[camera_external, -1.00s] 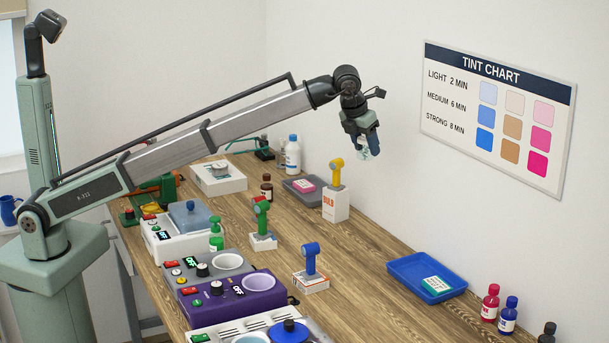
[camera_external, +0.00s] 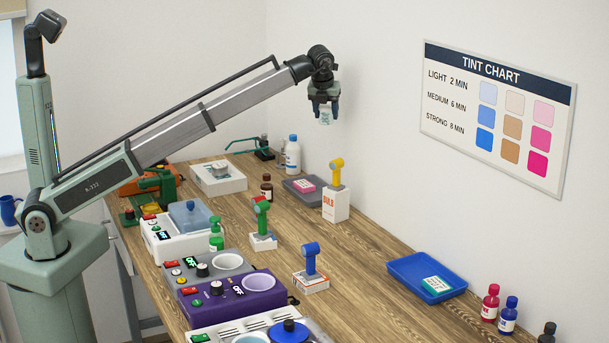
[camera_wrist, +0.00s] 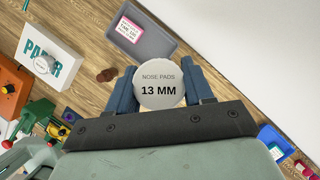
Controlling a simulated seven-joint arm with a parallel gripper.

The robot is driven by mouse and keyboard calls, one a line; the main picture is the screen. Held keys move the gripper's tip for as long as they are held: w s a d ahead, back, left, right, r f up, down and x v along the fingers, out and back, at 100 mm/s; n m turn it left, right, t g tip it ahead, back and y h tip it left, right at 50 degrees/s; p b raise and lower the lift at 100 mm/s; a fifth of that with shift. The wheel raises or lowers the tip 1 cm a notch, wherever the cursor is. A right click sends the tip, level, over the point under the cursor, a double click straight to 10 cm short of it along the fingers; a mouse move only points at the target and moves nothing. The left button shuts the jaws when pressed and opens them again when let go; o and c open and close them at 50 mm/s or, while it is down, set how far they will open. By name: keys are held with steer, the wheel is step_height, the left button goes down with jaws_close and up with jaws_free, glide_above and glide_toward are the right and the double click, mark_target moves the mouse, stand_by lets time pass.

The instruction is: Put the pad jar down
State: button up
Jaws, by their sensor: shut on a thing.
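The pad jar (camera_wrist: 160,88) is a pale round jar with a lid lettered "NOSE PADS 13 MM". It sits between the two blue fingers of my gripper (camera_external: 324,110) in the wrist view. In the external view the jar (camera_external: 325,117) shows as a small pale, translucent body below the fingers. My gripper is shut on the jar and points down. It holds the jar high above the back part of the wooden workbench (camera_external: 370,290), clear of everything on it.
A grey tray (camera_external: 320,194) with a pink-labelled item, a brown bottle (camera_external: 267,187) and a white box (camera_external: 219,178) stand at the back. A yellow tool (camera_external: 336,172) stands on a white box. A blue tray (camera_external: 427,290) lies at the right.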

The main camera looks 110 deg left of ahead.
steer(key=s+a+n, duration=0.1)
steer(key=s+a, duration=0.3)
steer(key=shift+d+f, duration=0.15)
steer(key=shift+f, duration=13.85)
steer(key=shift+f, duration=0.15)
steer(key=o, duration=1)
steer(key=shift+o, duration=0.2)
steer(key=v, duration=1.2)
steer(key=shift+w, duration=0.25)
steer(key=shift+d, duration=0.15)
